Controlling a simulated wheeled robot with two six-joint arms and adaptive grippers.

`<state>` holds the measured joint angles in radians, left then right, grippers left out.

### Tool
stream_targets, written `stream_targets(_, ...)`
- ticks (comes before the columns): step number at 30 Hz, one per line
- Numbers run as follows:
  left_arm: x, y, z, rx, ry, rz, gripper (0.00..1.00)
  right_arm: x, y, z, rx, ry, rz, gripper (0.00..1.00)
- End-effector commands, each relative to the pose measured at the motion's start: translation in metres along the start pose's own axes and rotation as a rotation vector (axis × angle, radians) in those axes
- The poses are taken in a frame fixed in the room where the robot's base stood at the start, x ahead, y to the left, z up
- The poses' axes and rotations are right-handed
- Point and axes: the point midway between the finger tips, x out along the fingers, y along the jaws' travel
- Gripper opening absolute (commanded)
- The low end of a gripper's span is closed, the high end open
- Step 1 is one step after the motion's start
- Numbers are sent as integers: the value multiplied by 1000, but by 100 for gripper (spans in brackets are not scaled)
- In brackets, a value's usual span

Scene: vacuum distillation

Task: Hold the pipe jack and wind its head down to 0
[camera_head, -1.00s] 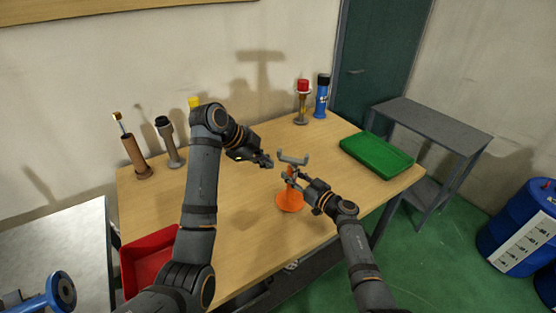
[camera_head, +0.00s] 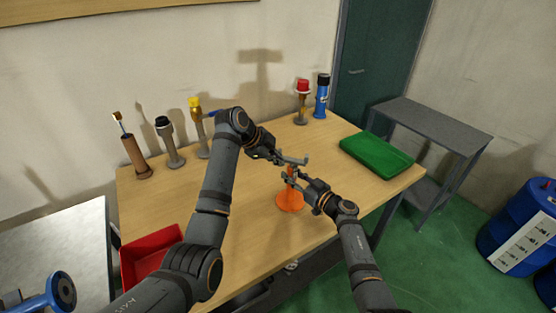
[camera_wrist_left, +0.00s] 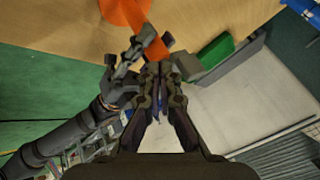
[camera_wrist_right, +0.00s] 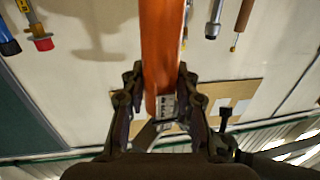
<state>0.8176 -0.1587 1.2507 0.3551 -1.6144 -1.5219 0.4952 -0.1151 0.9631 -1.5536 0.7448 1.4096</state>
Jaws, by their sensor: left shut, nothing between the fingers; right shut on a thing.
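The pipe jack (camera_head: 290,198) stands upright on the wooden table, with an orange cone-shaped base and a grey forked head (camera_head: 293,160) on top. My right gripper (camera_head: 300,182) is shut on the jack's orange body, which also fills the middle of the right wrist view (camera_wrist_right: 163,50). My left gripper (camera_head: 276,158) is shut and empty, close beside the left side of the head. Whether it touches the head I cannot tell. In the left wrist view its closed fingers (camera_wrist_left: 158,70) show near the grey head and the orange body (camera_wrist_left: 150,38).
A red bin (camera_head: 150,252) sits at the table's front left and a green tray (camera_head: 377,154) at its right. Several valves and pipe pieces stand along the back, including a blue one (camera_head: 322,96). A grey side table (camera_head: 432,124) stands right. Table between them is mostly clear.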

Motion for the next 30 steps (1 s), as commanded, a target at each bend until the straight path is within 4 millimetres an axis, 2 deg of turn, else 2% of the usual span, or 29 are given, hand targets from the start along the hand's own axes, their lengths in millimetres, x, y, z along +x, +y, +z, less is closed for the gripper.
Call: stream_targets(30, 1, -12, 8, 186, 97, 100, 0, 0, 0, 0, -1, 1, 0, 0)
